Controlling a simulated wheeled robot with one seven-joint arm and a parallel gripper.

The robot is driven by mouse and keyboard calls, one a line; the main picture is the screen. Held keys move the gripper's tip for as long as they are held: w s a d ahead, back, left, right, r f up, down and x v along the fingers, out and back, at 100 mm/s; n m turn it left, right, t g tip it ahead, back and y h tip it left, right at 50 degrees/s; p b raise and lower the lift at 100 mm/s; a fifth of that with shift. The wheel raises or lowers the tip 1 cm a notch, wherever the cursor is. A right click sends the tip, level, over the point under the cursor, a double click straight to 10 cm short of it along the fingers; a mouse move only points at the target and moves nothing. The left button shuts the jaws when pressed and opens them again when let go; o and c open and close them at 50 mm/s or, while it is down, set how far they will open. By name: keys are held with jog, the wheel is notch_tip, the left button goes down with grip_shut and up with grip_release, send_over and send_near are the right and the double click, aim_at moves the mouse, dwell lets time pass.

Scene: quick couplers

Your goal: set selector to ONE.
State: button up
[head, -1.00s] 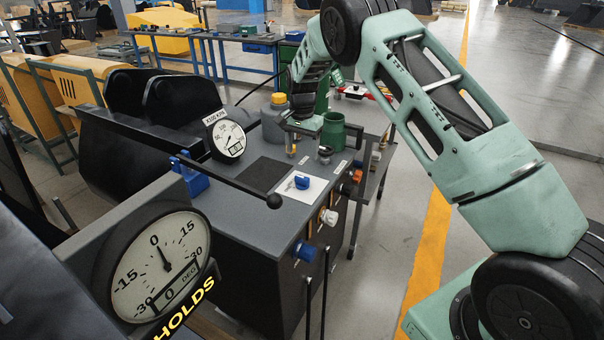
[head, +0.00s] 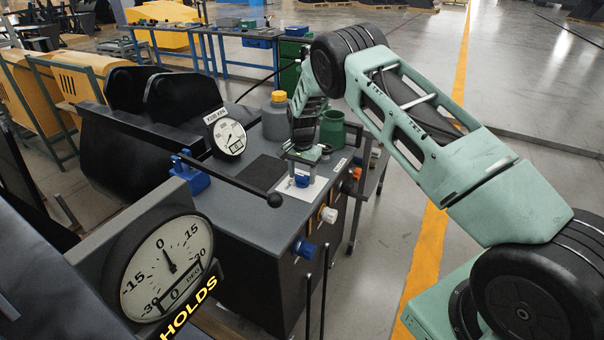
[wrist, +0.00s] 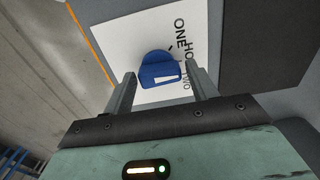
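The selector is a blue knob (wrist: 158,68) on a white plate (wrist: 120,35) printed with ONE, HOLD and TWO. In the wrist view a pale mark on the knob lies at its lower right; I cannot tell for sure which label it selects. In the head view the knob (head: 302,181) sits on the grey bench top, partly behind my gripper (head: 301,163). My gripper is open above the plate, with one finger on each side of the knob in the wrist view (wrist: 161,78). I see no clear contact.
A black lever with a ball end (head: 274,200) reaches across the bench left of the plate. A green cup (head: 333,129), a grey bottle (head: 276,122) and a pressure gauge (head: 229,137) stand behind. Blue (head: 305,250) and white (head: 328,214) knobs project from the bench front.

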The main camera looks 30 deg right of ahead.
jog(key=c, duration=0.6)
jog(key=shift+n, duration=0.3)
jog(key=n+b, duration=0.2)
jog(key=n, duration=0.2)
jog(key=shift+b, duration=0.4)
jog(key=shift+n+b, duration=0.55)
jog(key=shift+n, duration=1.55)
jog(key=o, duration=1)
jog(key=shift+c, duration=0.2)
jog(key=shift+r, duration=0.15)
